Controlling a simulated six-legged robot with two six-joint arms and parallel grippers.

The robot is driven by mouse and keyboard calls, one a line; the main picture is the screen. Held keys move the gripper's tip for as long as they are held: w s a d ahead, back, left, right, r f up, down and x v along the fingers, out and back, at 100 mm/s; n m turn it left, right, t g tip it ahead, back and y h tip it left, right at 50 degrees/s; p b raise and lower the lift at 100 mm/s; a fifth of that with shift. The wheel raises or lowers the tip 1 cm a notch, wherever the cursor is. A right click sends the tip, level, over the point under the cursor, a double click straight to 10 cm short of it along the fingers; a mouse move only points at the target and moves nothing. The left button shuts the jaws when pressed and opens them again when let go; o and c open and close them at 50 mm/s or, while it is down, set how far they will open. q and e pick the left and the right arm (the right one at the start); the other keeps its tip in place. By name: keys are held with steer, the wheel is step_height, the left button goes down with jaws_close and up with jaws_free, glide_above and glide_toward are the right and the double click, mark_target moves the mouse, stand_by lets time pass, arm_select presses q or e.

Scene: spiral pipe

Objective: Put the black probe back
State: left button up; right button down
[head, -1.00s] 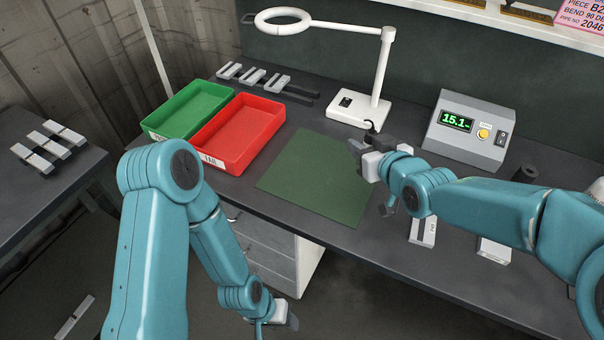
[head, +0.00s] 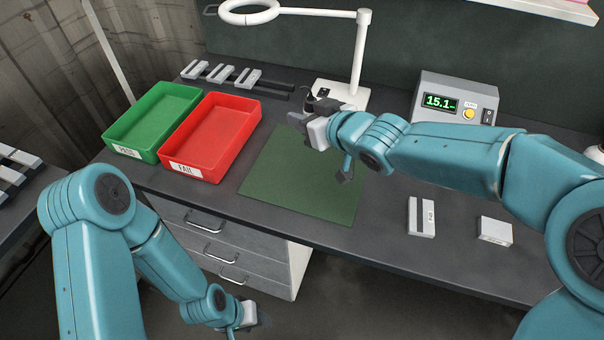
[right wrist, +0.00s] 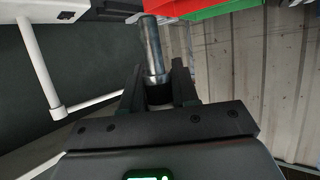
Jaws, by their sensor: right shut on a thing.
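My right gripper (head: 305,125) is over the far part of the green mat (head: 300,185), just in front of the lamp base. In the right wrist view its two black fingers (right wrist: 158,85) are shut on the probe (right wrist: 152,45). There the probe shows as a bare metal rod with a black band between the fingers. In the head view I cannot clearly tell the probe from the dark gripper parts. My left gripper (head: 250,318) hangs low in front of the drawers; its fingers are too dark to read. No probe holder is clearly visible now.
A green tray (head: 108,140) and a red FAIL tray (head: 222,170) stand left of the mat. A magnifier lamp (head: 358,60) and a meter reading 15.1 (head: 455,98) stand behind. Two pale blocks (head: 421,217) (head: 494,231) lie at the right. The near mat is clear.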

step_height(320, 180, down, 14)
steer(key=b, duration=0.3)
steer(key=shift+w+r, duration=0.15)
steer(key=shift+r, duration=0.05)
arm_select(q)
step_height(320, 180, down, 5)
steer(key=shift+s+d+r, duration=0.1)
steer(key=shift+d+r, duration=0.05)
steer(key=shift+r, duration=0.05)
arm_select(e)
steer(key=shift+f, duration=0.15)
steer(key=c, duration=0.8)
jaws_free()
steer(key=shift+c, duration=0.2)
arm_select(q)
steer(key=shift+f, duration=0.15)
